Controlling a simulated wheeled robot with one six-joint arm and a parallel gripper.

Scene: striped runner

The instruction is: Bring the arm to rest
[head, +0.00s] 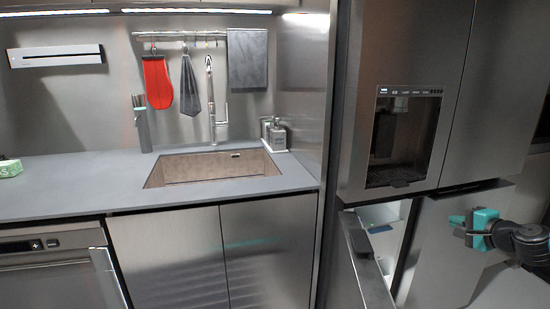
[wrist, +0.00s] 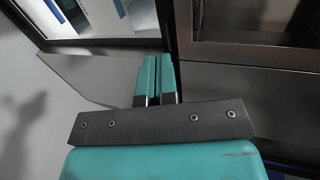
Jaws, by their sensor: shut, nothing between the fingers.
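My gripper (head: 456,226) is at the right of the head view, in front of the fridge's lower part. Its teal fingers are shut together and hold nothing. In the wrist view the two closed fingers (wrist: 154,75) point toward the lower fridge fronts. My dark arm reaches in from the right edge of the head view.
The fridge (head: 400,45) has a lower compartment (head: 382,216) standing open, left of my gripper; its inside also shows in the wrist view (wrist: 110,15). A counter (head: 80,185) with a sink (head: 210,167) is at left. Floor shows at the lower right.

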